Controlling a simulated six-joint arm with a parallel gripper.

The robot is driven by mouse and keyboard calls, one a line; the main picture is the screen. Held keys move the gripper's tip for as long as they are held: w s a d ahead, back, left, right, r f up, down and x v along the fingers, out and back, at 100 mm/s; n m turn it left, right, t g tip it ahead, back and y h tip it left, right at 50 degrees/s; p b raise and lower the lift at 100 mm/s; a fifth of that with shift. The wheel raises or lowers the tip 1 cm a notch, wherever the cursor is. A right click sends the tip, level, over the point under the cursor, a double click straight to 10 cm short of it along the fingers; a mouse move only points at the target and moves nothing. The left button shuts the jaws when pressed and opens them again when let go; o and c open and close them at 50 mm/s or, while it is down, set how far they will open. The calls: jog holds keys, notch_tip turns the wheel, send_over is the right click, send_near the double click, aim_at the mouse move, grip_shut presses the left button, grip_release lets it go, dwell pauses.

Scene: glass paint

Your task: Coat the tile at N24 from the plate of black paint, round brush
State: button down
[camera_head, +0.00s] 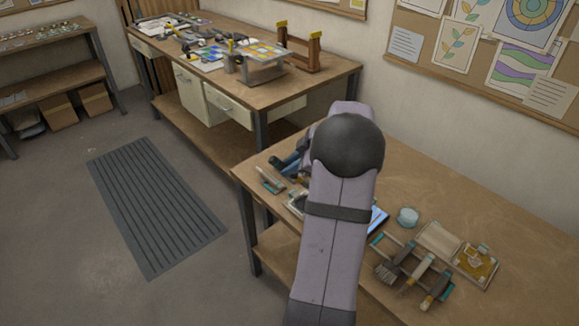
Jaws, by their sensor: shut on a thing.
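My arm rises through the middle of the head view and covers part of the near bench (420,195). My gripper is hidden behind the arm, so I cannot see its fingers or anything in them. I cannot make out a tile marked N24 or a plate of black paint. Several brushes (390,272) with dark heads and teal or yellow bands lie on a rack at the near bench's front right. I cannot tell whether one of them is the round brush. Small dark and teal items (270,185) lie left of my arm, partly covered by it.
On the near bench stand a pale blue pot (408,217), a beige pad (438,239) and a yellow-patterned panel (475,265). A far bench (310,83) holds a coloured panel (262,52) and a wooden rack (302,50). A grey mat (155,205) lies on the floor.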

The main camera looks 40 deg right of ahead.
aim_at(290, 176)
jog(key=shift+f+b, duration=0.6)
jog(key=shift+f, duration=1.9)
jog(key=shift+s+f+b, duration=0.1)
jog(key=shift+f+b, duration=0.5)
jog(key=shift+b, duration=1.65)
dwell(1.6)
jog(key=shift+r, duration=1.15)
jog(key=shift+r, duration=0.15)
jog(key=shift+r+p, duration=0.6)
jog(key=shift+r, duration=1.3)
